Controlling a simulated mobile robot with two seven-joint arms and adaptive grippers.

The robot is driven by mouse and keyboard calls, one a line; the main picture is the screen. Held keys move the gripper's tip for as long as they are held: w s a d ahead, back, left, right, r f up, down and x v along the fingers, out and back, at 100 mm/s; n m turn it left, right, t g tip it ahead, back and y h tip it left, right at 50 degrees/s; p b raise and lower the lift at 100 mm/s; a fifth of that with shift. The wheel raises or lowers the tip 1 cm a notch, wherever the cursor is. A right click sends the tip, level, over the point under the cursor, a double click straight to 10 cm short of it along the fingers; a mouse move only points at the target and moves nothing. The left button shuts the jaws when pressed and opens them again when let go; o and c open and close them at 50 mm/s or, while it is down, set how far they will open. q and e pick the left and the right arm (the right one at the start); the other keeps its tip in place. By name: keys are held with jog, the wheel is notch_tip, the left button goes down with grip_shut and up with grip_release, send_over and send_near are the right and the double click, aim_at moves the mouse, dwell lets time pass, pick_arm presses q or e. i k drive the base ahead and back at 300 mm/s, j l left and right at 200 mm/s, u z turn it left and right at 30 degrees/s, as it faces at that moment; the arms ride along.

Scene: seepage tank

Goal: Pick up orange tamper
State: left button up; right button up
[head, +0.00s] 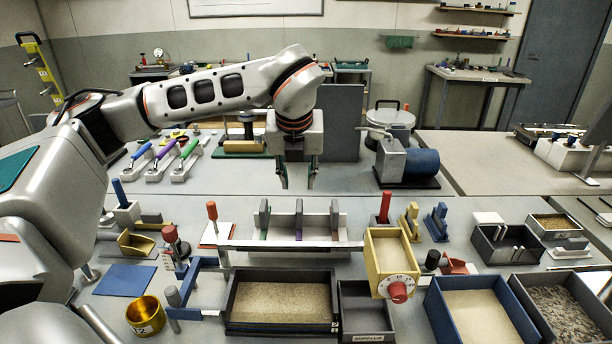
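An orange-red upright handle (212,212) stands on a pale square plate with a red edge, left of the middle of the bench; it looks like the orange tamper. My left gripper (298,180) hangs over the middle of the bench, fingers pointing down and spread apart with nothing between them. It is to the right of the orange handle and farther back, apart from it. A second, redder handle (385,206) stands behind the yellow box. My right gripper is not in view.
A slotted rack (290,244) with upright dividers stands right of the orange handle. A red-knobbed tool (171,240) and a blue bracket (186,272) are on its left. A sand tray (229,305) and a yellow box (372,262) are in front.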

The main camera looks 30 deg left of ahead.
aim_at(215, 231)
jog(key=k, duration=1)
